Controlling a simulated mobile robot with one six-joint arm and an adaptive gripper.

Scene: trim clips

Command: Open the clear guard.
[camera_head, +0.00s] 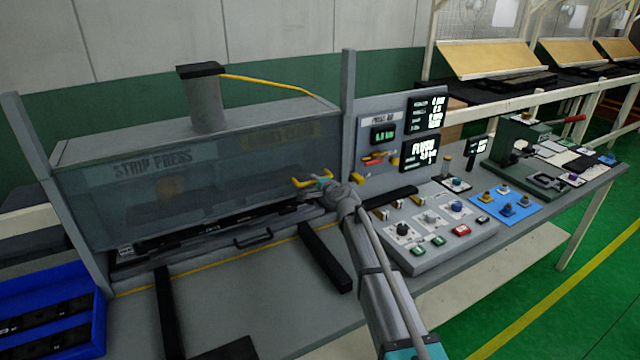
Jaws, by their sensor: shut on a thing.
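The clear guard (150,205) is a see-through panel across the front of the grey strip press, between two upright posts. It is down, and the press bed shows dimly through it. My gripper (312,184) is at the right end of the guard, near the right post. It is shut on a part of the guard there.
A black bar handle (253,240) sits low on the press front. A control box (440,235) with knobs and buttons stands right of my arm. A blue bin (60,290) is at the left. Two dark rails (325,257) (168,310) lie on the bench.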

